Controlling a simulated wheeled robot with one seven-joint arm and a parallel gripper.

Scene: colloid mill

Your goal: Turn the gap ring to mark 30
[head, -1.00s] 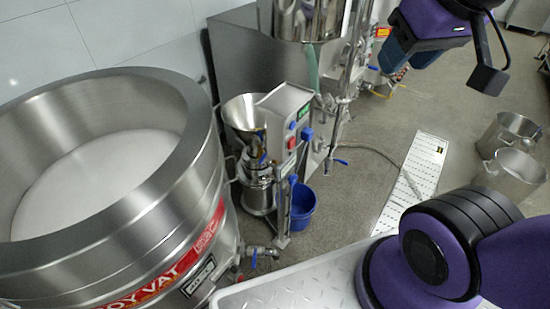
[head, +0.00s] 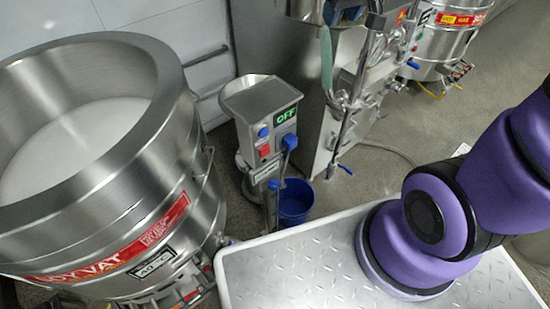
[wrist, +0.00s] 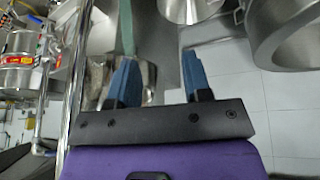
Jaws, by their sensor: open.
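The colloid mill (head: 265,105) stands in the middle of the head view, with a steel hopper on top and a grey control box whose display reads OFF. I cannot make out its gap ring or marks; the box and column cover most of the mill's body. My gripper (wrist: 160,62) shows in the wrist view with its two blue fingers apart and nothing between them.
A big steel vat (head: 115,190) of white liquid stands left of the mill. A blue bucket (head: 294,204) sits on the floor beside the mill.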

